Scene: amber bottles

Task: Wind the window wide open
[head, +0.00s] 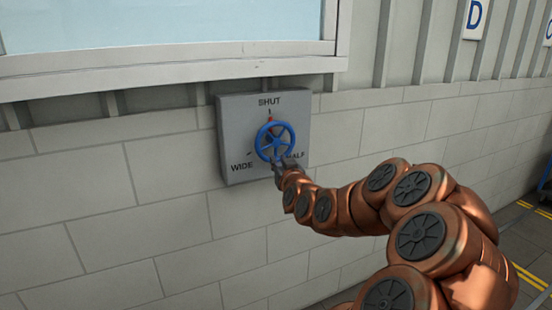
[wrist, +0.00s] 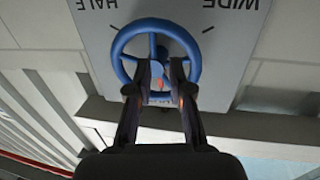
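A blue handwheel (head: 275,141) with spokes is mounted on a grey wall box (head: 230,112) lettered SHUT at the top, HALF at the right and WIDE at the left. A red mark (head: 269,120) on the wheel's rim is at the top, by SHUT. My gripper (head: 279,166) is at the wheel's lower part in the head view. In the wrist view the wheel (wrist: 121,47) appears upside down, and my gripper (wrist: 160,66) has its two fingers apart in front of it, with a clear gap between them. Contact with the wheel cannot be told. The window (head: 170,22) shows a pale blue pane above.
A light block wall (head: 70,220) surrounds the box, with a window sill (head: 170,62) just above it. Ribbed cladding (head: 425,45) and a sign lettered D (head: 475,18) are at the upper right. Yellow floor lines (head: 530,275) show at the lower right.

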